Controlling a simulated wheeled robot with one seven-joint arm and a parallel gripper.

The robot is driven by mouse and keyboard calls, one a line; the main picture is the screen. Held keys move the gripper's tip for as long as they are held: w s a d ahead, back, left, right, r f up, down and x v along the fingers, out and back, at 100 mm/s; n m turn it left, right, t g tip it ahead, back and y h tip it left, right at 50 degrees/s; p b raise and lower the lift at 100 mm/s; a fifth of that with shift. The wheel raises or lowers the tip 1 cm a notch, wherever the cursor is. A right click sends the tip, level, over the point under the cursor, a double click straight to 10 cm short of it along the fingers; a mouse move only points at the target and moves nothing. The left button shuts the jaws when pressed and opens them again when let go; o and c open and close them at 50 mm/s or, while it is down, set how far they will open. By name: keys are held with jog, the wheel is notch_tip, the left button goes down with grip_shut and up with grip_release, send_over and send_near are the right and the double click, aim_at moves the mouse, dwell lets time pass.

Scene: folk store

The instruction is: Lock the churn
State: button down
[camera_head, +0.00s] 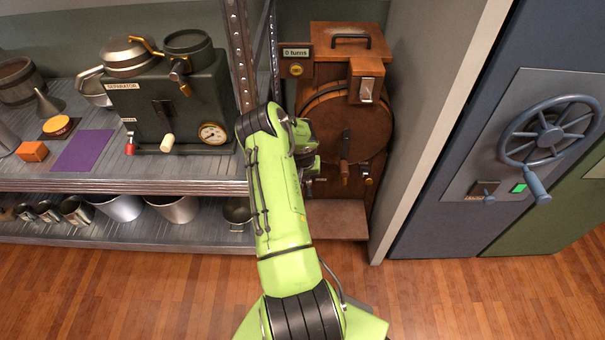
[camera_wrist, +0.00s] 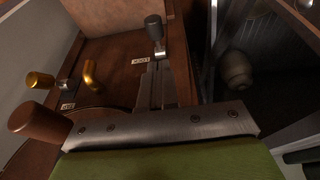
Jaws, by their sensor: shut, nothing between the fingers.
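The wooden churn (camera_head: 319,70) stands upright in the recess between the shelf and the grey wall, with a round drum face and a sign reading "0 turns". In the wrist view, a lever with a black knob (camera_wrist: 153,27) on a metal stem rises beside a small label that seems to read "LOCK". My gripper (camera_wrist: 158,72) is shut and empty, with its fingertips close to the lever's base; I cannot tell whether they touch. In the head view my arm hides the churn's lower left and the lever. The churn's crank handle (camera_head: 345,168) hangs at the drum's front.
Two brass fittings (camera_wrist: 40,80) and a brown handle (camera_wrist: 38,122) are left of my gripper in the wrist view. A shelf upright (camera_head: 240,50) and the separator (camera_head: 175,110) are left of the churn. A blue door with a wheel (camera_head: 548,130) is right. The floor in front is clear.

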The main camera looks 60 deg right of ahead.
aim_at(308, 191)
jog(key=x, duration=0.3)
jog(key=b+x, duration=0.1)
jog(key=x, duration=0.2)
jog(key=b+x, duration=0.1)
jog(key=x, duration=0.2)
jog(key=shift+s+a+f, duration=0.15)
jog(key=shift+s+a, duration=0.2)
jog(key=shift+s, duration=0.1)
jog(key=shift+a, duration=0.1)
